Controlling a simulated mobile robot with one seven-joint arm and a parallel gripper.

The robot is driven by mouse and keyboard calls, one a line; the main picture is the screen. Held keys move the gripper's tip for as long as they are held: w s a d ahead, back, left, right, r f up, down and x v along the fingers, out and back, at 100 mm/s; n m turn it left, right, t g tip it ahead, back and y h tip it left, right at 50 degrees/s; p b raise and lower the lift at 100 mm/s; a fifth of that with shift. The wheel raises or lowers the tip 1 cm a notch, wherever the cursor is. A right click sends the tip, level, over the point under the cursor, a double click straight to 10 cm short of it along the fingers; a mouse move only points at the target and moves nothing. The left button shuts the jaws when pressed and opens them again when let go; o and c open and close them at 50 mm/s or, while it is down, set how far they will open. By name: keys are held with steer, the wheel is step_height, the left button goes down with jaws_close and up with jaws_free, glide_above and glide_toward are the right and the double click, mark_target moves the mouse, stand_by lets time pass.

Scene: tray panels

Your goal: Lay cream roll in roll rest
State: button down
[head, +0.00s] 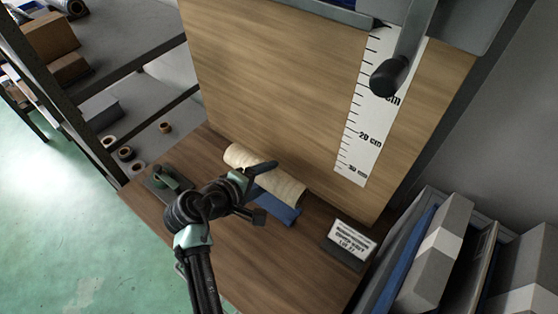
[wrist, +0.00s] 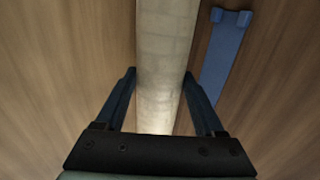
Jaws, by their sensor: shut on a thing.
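The cream roll (head: 285,186) lies lengthwise across my gripper in the head view, close to the wooden back panel. My gripper (head: 262,190) is shut on it near its middle. In the wrist view the roll (wrist: 163,60) runs between the two fingers of my gripper (wrist: 163,88). The blue roll rest (head: 277,207) is on the brown table, below and in front of the roll, partly hidden by my gripper and the roll. In the wrist view the rest (wrist: 222,50) shows to the right of the roll, roughly parallel to it. I cannot tell how high the roll is above it.
A small label stand (head: 348,243) is at the right of the table (head: 262,265). A green-grey tape dispenser-like object (head: 168,182) stands at the left. The wooden panel (head: 290,90) with a scale (head: 370,120) rises behind. Grey and blue boxes (head: 435,255) stand at the right.

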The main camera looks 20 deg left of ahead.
steer(key=shift+s+a+f+b, duration=0.1)
steer(key=shift+f+b, duration=0.95)
steer(key=shift+b, duration=0.1)
steer(key=shift+f+b, duration=2.15)
steer(key=shift+f, duration=0.4)
steer(key=shift+f, duration=0.3)
jaws_free()
steer(key=shift+f, duration=0.1)
steer(key=shift+s+f, duration=0.1)
steer(key=shift+f, duration=0.05)
steer(key=shift+s+f, duration=0.1)
steer(key=shift+f, duration=0.05)
steer(key=r+v, duration=0.1)
steer(key=v, duration=1.2)
steer(key=shift+w+b, duration=0.3)
steer(key=shift+b, duration=0.05)
